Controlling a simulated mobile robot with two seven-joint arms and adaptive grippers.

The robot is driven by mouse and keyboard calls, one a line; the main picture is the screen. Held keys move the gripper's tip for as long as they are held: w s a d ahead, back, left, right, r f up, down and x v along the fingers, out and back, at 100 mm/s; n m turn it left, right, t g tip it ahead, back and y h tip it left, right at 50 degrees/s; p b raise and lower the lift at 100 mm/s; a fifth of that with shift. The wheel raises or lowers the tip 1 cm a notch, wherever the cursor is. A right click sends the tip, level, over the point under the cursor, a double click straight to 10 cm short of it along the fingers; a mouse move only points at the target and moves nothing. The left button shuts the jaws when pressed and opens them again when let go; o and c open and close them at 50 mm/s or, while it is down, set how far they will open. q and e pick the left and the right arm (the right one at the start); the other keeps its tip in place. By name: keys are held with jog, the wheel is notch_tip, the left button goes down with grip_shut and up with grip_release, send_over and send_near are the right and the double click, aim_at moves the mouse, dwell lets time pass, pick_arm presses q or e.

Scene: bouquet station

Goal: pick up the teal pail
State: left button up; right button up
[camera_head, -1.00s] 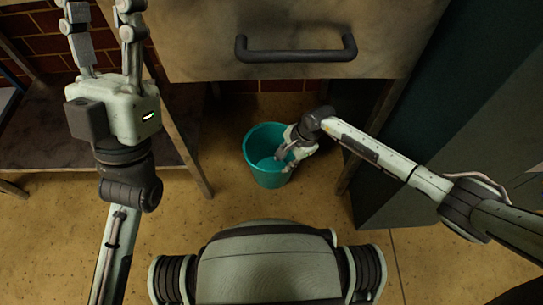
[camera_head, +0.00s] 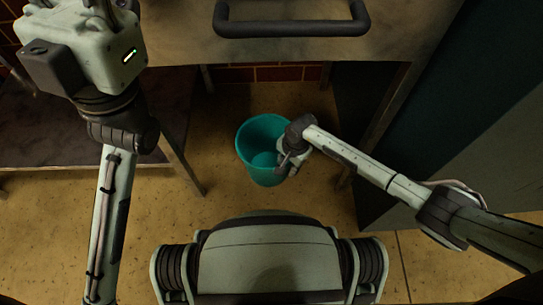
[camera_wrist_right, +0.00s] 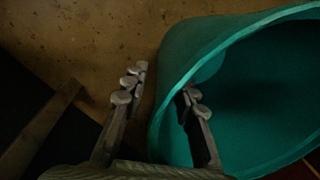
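The teal pail (camera_head: 253,168) stands upright on the floor below the drawer in the head view. Its open mouth and wall fill the right of the right wrist view (camera_wrist_right: 175,60). My right gripper (camera_head: 288,165) is at the pail's right rim. In the right wrist view its fingers (camera_wrist_right: 160,92) stand apart, one outside the wall and one inside, with a visible gap between the outer finger and the wall. My left gripper (camera_head: 75,8) is raised at the upper left, far from the pail. Its finger bases stand apart, and its fingertips are cut off by the frame.
A drawer with a dark handle (camera_head: 292,29) overhangs behind the pail. A low shelf (camera_head: 75,155) is at the left and a dark green cabinet (camera_head: 440,110) at the right. Bare floor (camera_head: 215,205) lies around the pail's left and front.

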jog(key=shift+c, duration=0.3)
grip_shut()
jog(key=shift+r, duration=0.1)
